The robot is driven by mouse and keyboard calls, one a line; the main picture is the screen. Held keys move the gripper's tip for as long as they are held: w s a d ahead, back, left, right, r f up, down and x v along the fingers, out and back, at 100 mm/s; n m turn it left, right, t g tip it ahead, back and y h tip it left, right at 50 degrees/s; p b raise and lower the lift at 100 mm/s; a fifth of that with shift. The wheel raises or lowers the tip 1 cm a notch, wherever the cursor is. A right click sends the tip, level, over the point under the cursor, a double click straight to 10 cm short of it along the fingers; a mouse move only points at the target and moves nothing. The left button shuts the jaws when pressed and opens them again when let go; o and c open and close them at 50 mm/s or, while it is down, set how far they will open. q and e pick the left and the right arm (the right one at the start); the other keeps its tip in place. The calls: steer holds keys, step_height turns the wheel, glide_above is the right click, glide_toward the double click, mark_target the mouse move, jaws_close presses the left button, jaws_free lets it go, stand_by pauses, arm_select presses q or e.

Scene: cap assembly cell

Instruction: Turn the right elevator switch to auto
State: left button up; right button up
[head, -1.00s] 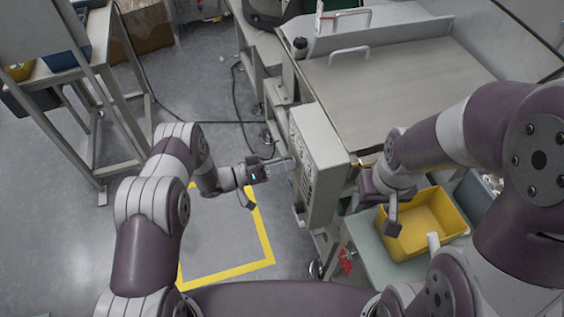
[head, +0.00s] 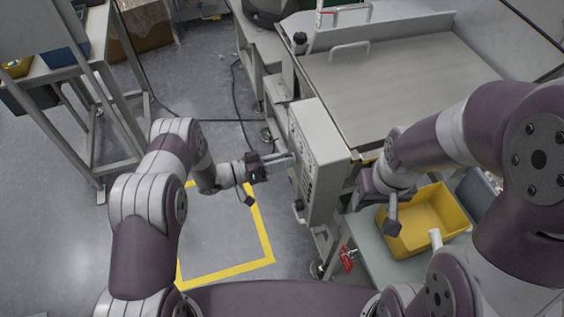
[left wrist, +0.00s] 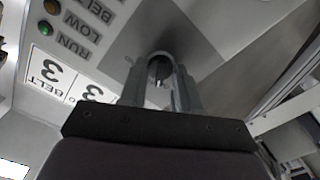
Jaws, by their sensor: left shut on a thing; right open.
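The control box (head: 322,165) is a light grey cabinet at the front left corner of the metal-topped machine. Its panel faces left, toward my left gripper. My left gripper (head: 290,160) reaches the panel from the left. In the left wrist view its fingers (left wrist: 162,88) are closed around a round dark knob (left wrist: 160,66) on the panel. The knob's pointer direction and its label are hidden or too small to read. My right gripper (head: 392,205) is above the side table by the yellow bin, away from the panel, and its fingertips are hard to see.
The left wrist view shows a green light (left wrist: 47,30), printed words RUN and LOW, and white BELT labels (left wrist: 52,75) on the panel. A yellow bin (head: 440,215) stands on the side table. A yellow-taped floor area (head: 262,235) lies below my left arm.

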arm_select(q)
steer(key=shift+m+b, duration=1.4)
steer(key=shift+m, duration=1.5)
steer(key=o, duration=1.1)
steer(key=shift+c, duration=0.2)
steer(key=shift+a, duration=0.1)
steer(key=b+v, duration=0.1)
steer(key=v, duration=1.1)
steer(key=shift+a+b, duration=0.25)
steer(key=shift+b, duration=0.1)
